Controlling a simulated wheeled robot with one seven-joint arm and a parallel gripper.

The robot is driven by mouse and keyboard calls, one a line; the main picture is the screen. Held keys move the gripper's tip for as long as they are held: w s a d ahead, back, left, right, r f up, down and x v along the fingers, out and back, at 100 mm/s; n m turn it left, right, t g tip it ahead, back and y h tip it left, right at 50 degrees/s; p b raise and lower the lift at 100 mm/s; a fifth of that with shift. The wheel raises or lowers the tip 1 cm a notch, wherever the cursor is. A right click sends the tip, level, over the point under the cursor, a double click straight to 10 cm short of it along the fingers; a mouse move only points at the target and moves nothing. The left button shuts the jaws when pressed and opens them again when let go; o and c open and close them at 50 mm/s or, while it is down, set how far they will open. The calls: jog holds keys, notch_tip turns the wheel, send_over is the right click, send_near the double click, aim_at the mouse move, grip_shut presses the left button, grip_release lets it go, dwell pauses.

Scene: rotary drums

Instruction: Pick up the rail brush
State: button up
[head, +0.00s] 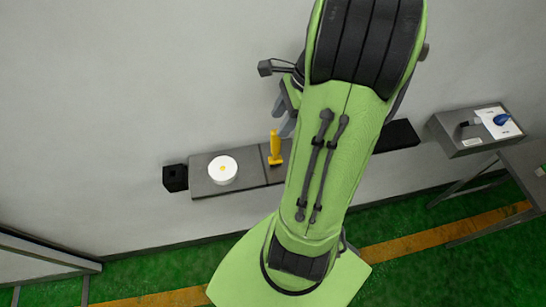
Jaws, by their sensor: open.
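A yellow upright handle (275,146), which looks like the rail brush, stands on a narrow grey wall shelf (254,176) in the head view. Its lower end is small, and I cannot make out bristles. My gripper (285,122) is open, just above and slightly right of the handle's top. My green arm partly hides the gripper. The gap between the fingers and the handle is hard to judge, and nothing shows held.
A white round object (222,170) with a yellow centre sits left of the handle. A black box (175,178) is at the shelf's left end. The wall stands close behind.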

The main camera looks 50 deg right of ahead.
aim_at(273, 138)
jog(key=b+x, duration=0.1)
jog(key=x, duration=0.6)
jog(key=shift+s+f, duration=0.1)
jog(key=shift+f, duration=0.1)
jog(key=shift+s, duration=0.1)
jog(key=shift+r, duration=0.1)
grip_shut()
